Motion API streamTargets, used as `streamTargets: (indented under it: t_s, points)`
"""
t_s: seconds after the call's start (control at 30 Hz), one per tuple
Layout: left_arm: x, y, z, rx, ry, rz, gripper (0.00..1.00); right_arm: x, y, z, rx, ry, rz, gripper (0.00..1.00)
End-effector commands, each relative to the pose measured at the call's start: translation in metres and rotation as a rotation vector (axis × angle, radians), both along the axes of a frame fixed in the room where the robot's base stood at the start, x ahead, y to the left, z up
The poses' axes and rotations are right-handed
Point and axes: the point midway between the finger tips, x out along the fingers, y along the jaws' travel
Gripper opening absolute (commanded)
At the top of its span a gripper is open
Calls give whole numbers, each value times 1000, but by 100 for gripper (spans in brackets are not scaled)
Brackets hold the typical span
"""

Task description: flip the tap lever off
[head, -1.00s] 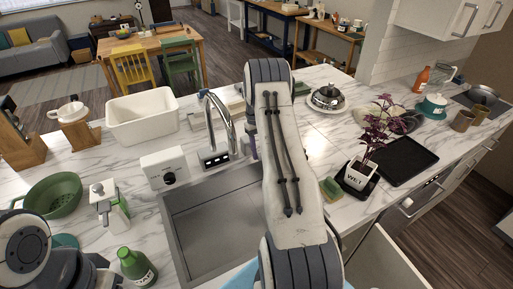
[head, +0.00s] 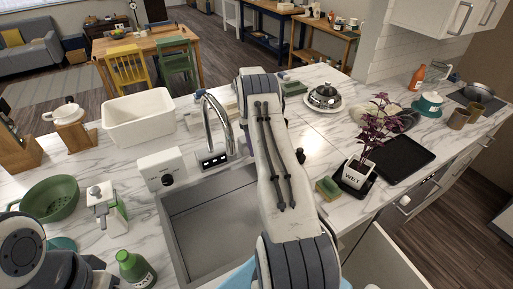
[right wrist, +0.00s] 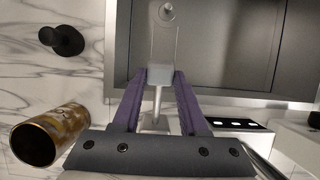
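The chrome tap (head: 228,130) stands behind the sink in the head view, its spout arched over the basin. In the right wrist view, a grey flat lever (right wrist: 164,45) with a round end rises on a thin stem from a pale square base. My right gripper (right wrist: 162,73) has its purple fingers apart, one on each side of the lever; I cannot tell if they touch it. My left gripper is out of view; only part of my left arm shows at lower left.
The sink (head: 212,222) lies in front of the tap. A black knob (right wrist: 65,40) and a brown cup (right wrist: 47,137) stand near the right gripper. A white control box (head: 162,168) is left of the tap, a sponge (head: 328,188) and potted plant (head: 357,172) to the right.

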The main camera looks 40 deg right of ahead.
Motion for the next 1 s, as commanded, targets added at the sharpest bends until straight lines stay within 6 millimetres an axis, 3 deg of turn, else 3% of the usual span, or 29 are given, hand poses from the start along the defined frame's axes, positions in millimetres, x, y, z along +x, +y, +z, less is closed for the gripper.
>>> streamTargets:
  t_s: [0.03, 0.07, 0.47, 0.77, 1.0]
  points:
    - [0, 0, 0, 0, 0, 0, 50, 1, 1, 1, -2, -1, 2, 61]
    - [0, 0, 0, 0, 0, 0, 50, 1, 1, 1, -3, 0, 2, 72]
    - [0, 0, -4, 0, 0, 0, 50, 4, 0, 4, -3, -3, 2, 72]
    - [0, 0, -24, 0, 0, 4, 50, 21, -4, 44, -5, -7, 2, 72]
    - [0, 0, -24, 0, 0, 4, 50, 28, -5, 64, -3, -3, 3, 72]
